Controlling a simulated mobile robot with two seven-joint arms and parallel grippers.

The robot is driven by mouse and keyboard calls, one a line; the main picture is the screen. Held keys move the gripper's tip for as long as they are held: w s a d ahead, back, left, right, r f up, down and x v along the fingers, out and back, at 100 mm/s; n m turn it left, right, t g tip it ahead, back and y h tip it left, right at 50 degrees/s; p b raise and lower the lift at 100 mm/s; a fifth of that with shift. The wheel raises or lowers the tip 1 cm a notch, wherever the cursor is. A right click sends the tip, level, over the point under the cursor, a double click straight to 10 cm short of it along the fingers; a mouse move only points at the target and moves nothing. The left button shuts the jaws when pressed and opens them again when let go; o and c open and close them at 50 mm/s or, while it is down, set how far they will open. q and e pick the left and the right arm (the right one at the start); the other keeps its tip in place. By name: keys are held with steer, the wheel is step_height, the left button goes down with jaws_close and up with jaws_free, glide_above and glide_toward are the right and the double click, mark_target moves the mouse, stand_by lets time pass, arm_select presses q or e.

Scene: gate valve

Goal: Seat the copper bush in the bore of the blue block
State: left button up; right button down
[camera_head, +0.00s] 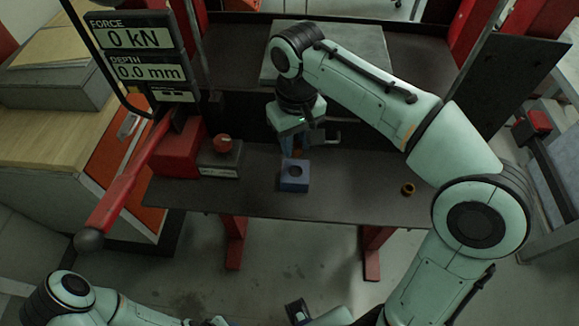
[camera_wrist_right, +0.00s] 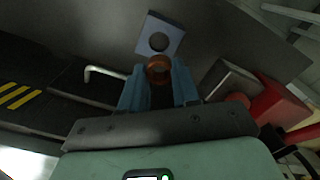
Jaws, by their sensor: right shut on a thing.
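The blue block (camera_head: 294,185) stands on the dark press table, its round bore facing up. It also shows in the right wrist view (camera_wrist_right: 171,29), with the bore dark and empty. My right gripper (camera_head: 293,153) is above the block's far edge, fingers pointing down. In the right wrist view its blue fingers are shut on the copper bush (camera_wrist_right: 158,68), seen as a ring between the tips. The bush appears close to the block but beside the bore in that view; I cannot tell its height. My left arm shows along the bottom edge; its fingers cannot be made out.
A brass-coloured ring (camera_head: 407,190) lies on the table (camera_head: 350,205) to the right. A red base (camera_head: 178,150) and a grey block with a red knob (camera_head: 224,145) stand left. A red lever (camera_head: 125,180) extends forward. The display (camera_head: 140,50) reads 0 kN and 0.0 mm.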

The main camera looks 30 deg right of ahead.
mark_target(297, 146)
step_height(297, 146, down, 4)
steer(key=shift+s+d+b, duration=0.15)
steer(key=shift+b, duration=0.15)
arm_select(q)
steer(key=shift+s+f+b, duration=0.35)
steer(key=shift+s+f, duration=0.3)
steer(key=shift+f, duration=0.35)
arm_select(e)
steer(key=shift+f, duration=1.9)
arm_select(q)
steer(key=shift+f, duration=0.1)
arm_select(e)
steer(key=shift+f, duration=0.1)
